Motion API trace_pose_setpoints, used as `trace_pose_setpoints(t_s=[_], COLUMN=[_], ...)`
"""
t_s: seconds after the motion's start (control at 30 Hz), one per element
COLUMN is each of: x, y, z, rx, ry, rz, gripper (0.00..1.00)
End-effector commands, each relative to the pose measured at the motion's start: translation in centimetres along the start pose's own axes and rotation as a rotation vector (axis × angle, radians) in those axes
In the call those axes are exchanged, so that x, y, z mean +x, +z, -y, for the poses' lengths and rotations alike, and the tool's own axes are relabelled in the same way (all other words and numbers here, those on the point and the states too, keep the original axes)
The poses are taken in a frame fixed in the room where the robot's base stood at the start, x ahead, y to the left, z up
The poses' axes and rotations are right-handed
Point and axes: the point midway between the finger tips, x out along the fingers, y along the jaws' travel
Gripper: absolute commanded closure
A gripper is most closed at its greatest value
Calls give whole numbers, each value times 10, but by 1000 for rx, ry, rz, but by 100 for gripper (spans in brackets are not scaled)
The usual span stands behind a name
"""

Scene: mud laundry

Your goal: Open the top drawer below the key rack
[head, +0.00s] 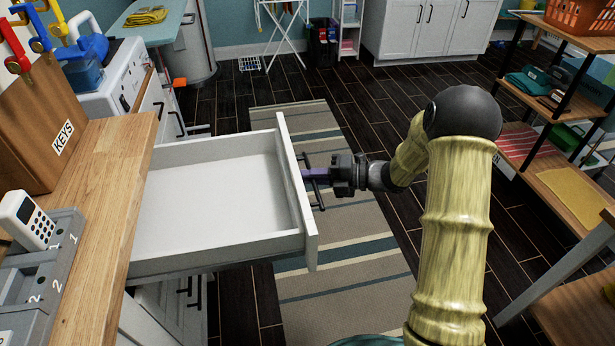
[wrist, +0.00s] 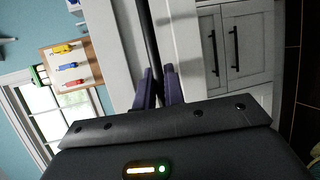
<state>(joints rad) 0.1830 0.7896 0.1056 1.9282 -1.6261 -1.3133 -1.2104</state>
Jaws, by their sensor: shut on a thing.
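The white top drawer (head: 215,195) is pulled far out from under the wooden counter (head: 100,215), and its inside looks empty. Its dark bar handle (head: 313,182) is on the front panel. My gripper (head: 318,174) is at this handle, with its purple fingers shut on it. In the wrist view the fingers (wrist: 158,90) close around the dark bar (wrist: 149,45) in front of the white drawer front. The key rack (head: 45,110), a wooden board marked KEYS with coloured keys, stands on the counter; it also shows in the wrist view (wrist: 72,66).
A cordless phone (head: 27,220) and a grey numbered tray (head: 40,275) are on the counter. Lower cabinet doors (head: 180,305) below the drawer are shut. A striped rug (head: 345,275) covers the floor. A wooden shelf unit (head: 560,185) stands at the right.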

Motion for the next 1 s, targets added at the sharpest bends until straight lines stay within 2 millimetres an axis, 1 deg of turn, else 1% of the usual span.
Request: trace_pose_setpoints(t_s=[0.03, 0.23, 0.27, 0.3, 0.57, 0.67, 0.77, 0.83, 1.0], x=[0, 0, 0, 0, -1, -5, -15, -25, -58], y=[-1, -1, -1, -1, 0, 0, 1, 1, 1], z=[3, 3, 3, 3, 1, 1, 0, 0, 0], rx=[4, 4, 4, 4, 2, 1, 1, 1, 1], ry=[-5, -5, -5, -4, -2, -1, -1, -2, -2], rz=[-2, -1, -1, -1, 1, 2, 4, 5, 6], gripper=[100, 100, 84, 81, 81, 81, 81, 81, 81])
